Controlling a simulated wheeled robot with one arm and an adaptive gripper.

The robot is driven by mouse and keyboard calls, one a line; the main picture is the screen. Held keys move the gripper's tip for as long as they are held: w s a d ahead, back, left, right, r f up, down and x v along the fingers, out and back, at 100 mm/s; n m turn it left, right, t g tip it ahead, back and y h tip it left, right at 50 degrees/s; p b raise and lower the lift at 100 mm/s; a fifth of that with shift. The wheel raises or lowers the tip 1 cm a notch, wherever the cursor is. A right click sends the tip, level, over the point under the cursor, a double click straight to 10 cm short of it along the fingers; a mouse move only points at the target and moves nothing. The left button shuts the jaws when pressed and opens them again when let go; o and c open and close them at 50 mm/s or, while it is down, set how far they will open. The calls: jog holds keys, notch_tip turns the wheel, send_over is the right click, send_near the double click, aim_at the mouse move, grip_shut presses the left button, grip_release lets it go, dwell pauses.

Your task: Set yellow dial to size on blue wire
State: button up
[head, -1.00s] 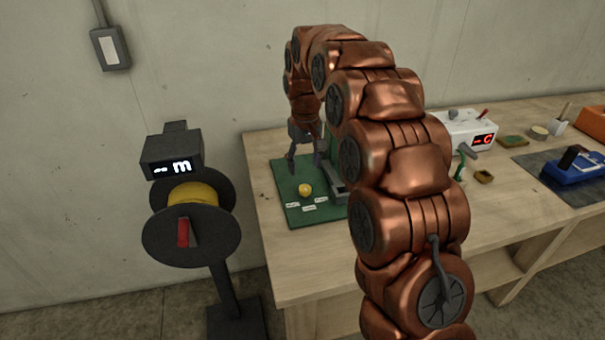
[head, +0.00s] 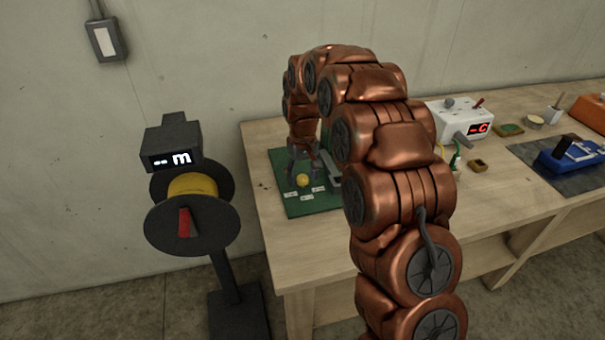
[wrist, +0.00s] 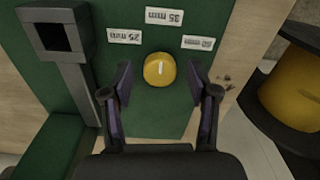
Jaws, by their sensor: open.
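The yellow dial (head: 303,180) sits on a green board (head: 300,208) on the bench; it also shows in the wrist view (wrist: 160,69). A white mark on the dial points at the middle label, 35 mm (wrist: 164,16). The labels 25 mm (wrist: 124,37) and one that looks like 50 mm (wrist: 198,43) flank it. My gripper (wrist: 159,82) is open, its two fingers on either side of the dial with gaps, not touching it. In the head view my gripper (head: 302,165) is just above the dial. I cannot make out a blue wire.
A grey post with a square opening (wrist: 60,36) stands beside the dial. A reel with yellow winding (head: 193,185) and a display stands left of the bench. A white box (head: 461,120) with a red display and a blue tool (head: 570,155) lie right.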

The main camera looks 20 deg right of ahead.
grip_shut()
dwell(0.4)
jog(key=shift+f+n+b, duration=0.1)
jog(key=shift+n+b, duration=0.3)
jog(key=shift+b, duration=0.05)
jog(key=shift+f+n+b, duration=0.1)
jog(key=shift+n+b, duration=0.4)
jog(key=shift+b, duration=0.05)
jog(key=shift+n+b, duration=1.05)
jog(key=shift+n, duration=0.15)
jog(key=n+b, duration=0.2)
jog(key=n, duration=0.1)
jog(key=shift+n, duration=0.4)
jog(key=shift+r+n+b, duration=0.2)
jog(key=shift+n+b, duration=0.25)
jog(key=shift+n, duration=1.55)
